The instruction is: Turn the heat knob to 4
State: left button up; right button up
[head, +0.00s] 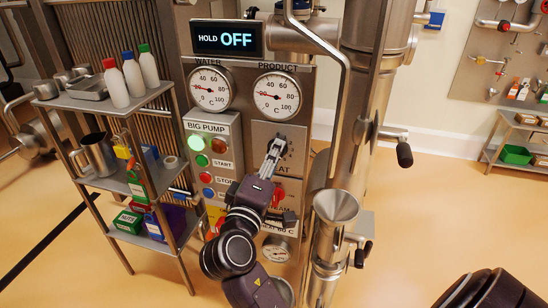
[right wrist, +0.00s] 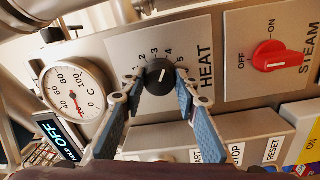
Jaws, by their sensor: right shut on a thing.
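The heat knob (right wrist: 160,74) is a round black knob with a white pointer line, on a grey plate labelled HEAT. In the right wrist view the line points up and slightly right, roughly toward the 4; the exact setting is hard to tell. My right gripper (right wrist: 158,84) has one fingertip on each side of the knob and is shut on it. In the head view the right gripper (head: 277,147) reaches up to the HEAT plate (head: 291,135) and mostly hides the knob. My left gripper is not in view.
A red steam switch (right wrist: 278,58) sits beside the heat plate. The display (head: 227,39) reads HOLD OFF above two dials. The pump button panel (head: 216,135) is left of the knob. A shelf rack (head: 105,100) stands left; a steel funnel (head: 336,207) stands right.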

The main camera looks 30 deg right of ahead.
jog(key=o, duration=0.9)
jog(key=shift+f, duration=0.15)
jog(key=shift+o, duration=1.2)
jog(key=s+a+n+y+p, duration=0.1)
jog(key=s+a+n+p, duration=0.2)
jog(key=n+p, duration=0.7)
jog(key=s+a+n+p, duration=0.25)
jog(key=n+p, duration=0.45)
jog(key=n, duration=0.8)
notch_tip(320, 180, down, 31)
jog(key=m+g+y+b, duration=0.2)
jog(key=m+y+b, duration=0.1)
jog(key=y+b, duration=0.2)
jog(key=shift+d+r+b, duration=0.15)
jog(key=shift+r+b, duration=0.05)
jog(key=shift+b, duration=0.7)
